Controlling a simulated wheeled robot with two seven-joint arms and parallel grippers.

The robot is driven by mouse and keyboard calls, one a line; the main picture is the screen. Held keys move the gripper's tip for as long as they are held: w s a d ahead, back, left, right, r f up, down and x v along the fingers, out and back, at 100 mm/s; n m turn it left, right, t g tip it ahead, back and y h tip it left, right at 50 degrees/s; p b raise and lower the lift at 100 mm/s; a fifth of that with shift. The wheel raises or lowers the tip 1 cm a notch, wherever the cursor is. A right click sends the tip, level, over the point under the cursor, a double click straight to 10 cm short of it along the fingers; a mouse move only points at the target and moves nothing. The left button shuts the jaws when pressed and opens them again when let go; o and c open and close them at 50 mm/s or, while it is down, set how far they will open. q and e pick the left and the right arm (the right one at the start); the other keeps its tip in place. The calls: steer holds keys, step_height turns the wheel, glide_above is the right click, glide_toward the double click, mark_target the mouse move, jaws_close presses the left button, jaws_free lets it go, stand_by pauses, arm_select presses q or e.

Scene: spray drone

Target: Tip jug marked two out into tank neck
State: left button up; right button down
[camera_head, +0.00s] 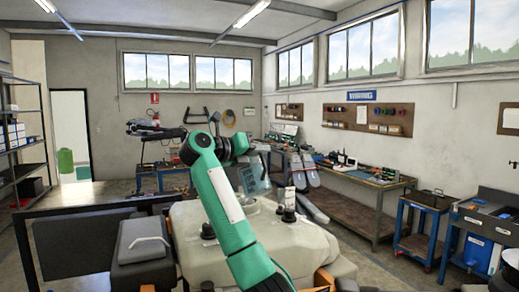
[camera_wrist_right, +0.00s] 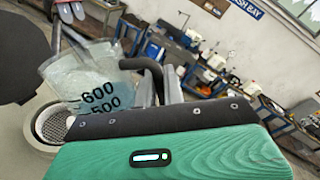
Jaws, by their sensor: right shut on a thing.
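The clear jug (camera_head: 254,180) is held tilted over the pale tank (camera_head: 185,225) in the head view. In the right wrist view the jug (camera_wrist_right: 92,75) shows black 600 and 500 marks; no "two" mark is readable. My right gripper (camera_head: 244,152) is shut on the jug's dark handle (camera_wrist_right: 153,75). The round tank neck (camera_wrist_right: 50,124), with a mesh strainer inside, lies below the tilted jug. In the head view the neck is hard to make out. I cannot tell whether liquid is flowing. My left gripper is not in view.
Black caps (camera_head: 289,214) stand up from the tank top. A dark grey box-like part (camera_head: 143,240) is at its left. A workbench (camera_head: 365,180) with tools runs along the right wall, and a blue trolley (camera_head: 425,225) stands at the right. A shelf rack (camera_head: 25,140) is far left.

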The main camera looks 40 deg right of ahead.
steer(key=shift+w+r+n+p, duration=0.4)
steer(key=shift+n+p, duration=0.4)
steer(key=shift+p, duration=0.65)
steer(key=shift+w+d+n+g+p, duration=0.15)
steer(key=shift+w+n+g+p, duration=0.5)
steer(key=shift+p, duration=1.1)
steer(key=shift+w+f+n+t+y, duration=0.2)
steer(key=shift+f+n+t+y, duration=0.1)
steer(key=shift+n, duration=0.25)
steer(key=shift+w+f+n, duration=0.15)
steer(key=shift+w+n, duration=0.35)
steer(key=shift+w+d+f+n+g, duration=0.15)
steer(key=shift+w+f+n+g, duration=0.15)
steer(key=shift+w+f+n, duration=0.3)
steer(key=shift+w+d+f+n+g, duration=0.15)
steer(key=shift+w+f+n+g, duration=0.2)
steer(key=shift+w+n, duration=0.4)
steer(key=shift+w+d+f+n+g, duration=0.2)
steer(key=shift+w+f+n, duration=0.35)
steer(key=shift+w, duration=0.3)
steer(key=shift+w+r+n, duration=0.2)
steer(key=shift+w+n, duration=0.5)
steer(key=shift+w, duration=0.15)
steer(key=shift+g, duration=0.3)
